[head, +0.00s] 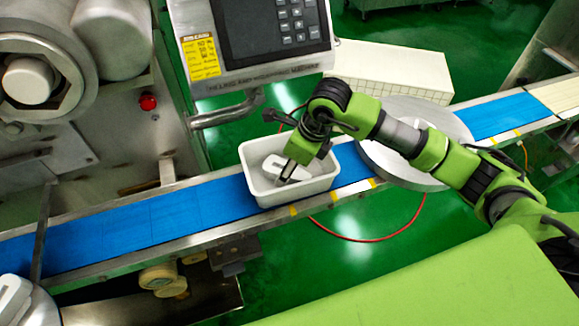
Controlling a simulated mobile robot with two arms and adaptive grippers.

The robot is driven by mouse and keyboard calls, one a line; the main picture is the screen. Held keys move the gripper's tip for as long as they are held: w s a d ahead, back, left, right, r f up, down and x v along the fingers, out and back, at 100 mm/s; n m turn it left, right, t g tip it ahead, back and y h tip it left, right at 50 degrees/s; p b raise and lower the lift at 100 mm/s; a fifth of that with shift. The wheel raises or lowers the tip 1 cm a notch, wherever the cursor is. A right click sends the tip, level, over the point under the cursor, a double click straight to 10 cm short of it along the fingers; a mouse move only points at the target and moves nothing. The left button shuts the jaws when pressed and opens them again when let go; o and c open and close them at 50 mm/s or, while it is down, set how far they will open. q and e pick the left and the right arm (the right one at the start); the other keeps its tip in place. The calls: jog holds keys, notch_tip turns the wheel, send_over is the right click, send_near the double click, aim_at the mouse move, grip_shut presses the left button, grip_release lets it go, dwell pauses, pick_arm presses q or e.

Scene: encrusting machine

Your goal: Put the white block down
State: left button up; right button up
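A white block (272,164) with a dark slot-like mark is inside the white bin (262,198), which stands on the blue conveyor. My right gripper (288,174) reaches down into the bin from the right, with its fingertips at the right end of the block. The fingers overlap the block in this view, so I cannot tell whether they are shut on it or only beside it. I also cannot tell whether the block rests on the bin floor. My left gripper is not in view.
The blue conveyor (170,215) runs from lower left to upper right. A round metal disc (440,118) is right of the bin, under my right arm. A control panel (265,35) hangs above the bin. A pale, partly cut-off object (12,296) is at lower left.

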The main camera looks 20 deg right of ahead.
jog(key=b+v, duration=0.1)
jog(key=v, duration=1.1)
jog(key=shift+r, duration=0.15)
